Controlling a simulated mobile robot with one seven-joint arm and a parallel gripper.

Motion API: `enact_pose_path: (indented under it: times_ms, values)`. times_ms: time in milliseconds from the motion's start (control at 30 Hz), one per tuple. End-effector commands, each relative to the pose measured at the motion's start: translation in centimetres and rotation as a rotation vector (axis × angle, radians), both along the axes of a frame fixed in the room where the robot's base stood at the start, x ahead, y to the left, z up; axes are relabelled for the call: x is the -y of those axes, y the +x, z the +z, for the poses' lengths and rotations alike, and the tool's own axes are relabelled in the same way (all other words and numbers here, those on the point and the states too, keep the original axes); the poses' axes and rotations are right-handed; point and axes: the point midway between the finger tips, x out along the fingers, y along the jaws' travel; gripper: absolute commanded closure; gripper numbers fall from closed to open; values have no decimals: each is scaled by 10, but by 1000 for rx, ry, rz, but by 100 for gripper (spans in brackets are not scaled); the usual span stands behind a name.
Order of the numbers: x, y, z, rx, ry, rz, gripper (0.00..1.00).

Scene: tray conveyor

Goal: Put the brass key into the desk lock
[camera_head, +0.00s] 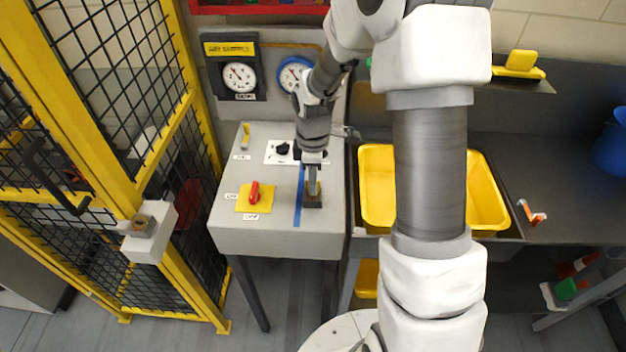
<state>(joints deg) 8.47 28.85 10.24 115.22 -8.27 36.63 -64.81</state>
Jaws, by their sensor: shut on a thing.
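The desk lock (312,202), a small dark block with a brass-brown top, stands on the grey desk (265,225) near its right front, beside a blue stripe. My gripper (313,188) points down directly over the lock, with its fingers close together. A small brass-coloured bit between the fingertips looks like the brass key (316,188), mostly hidden by them. The key appears to be at or just above the lock's top. I cannot tell whether it is inside.
A red-handled switch on a yellow plate (254,197) sits left of the lock. A black knob (283,148) and a yellow handle (246,135) are farther back. A yellow tray (377,190) lies right of the desk. A yellow mesh gate with a lock box (150,235) stands left.

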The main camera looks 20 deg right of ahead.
Motion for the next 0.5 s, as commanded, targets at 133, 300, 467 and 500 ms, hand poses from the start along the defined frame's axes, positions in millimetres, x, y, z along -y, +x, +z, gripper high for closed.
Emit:
enact_pose_path:
  times_ms: [133,300,467,500]
  values:
    - [0,0,-5,0,0,0,100]
    - [0,0,-5,0,0,0,72]
    - [0,0,-5,0,0,0,53]
    - [0,0,-5,0,0,0,53]
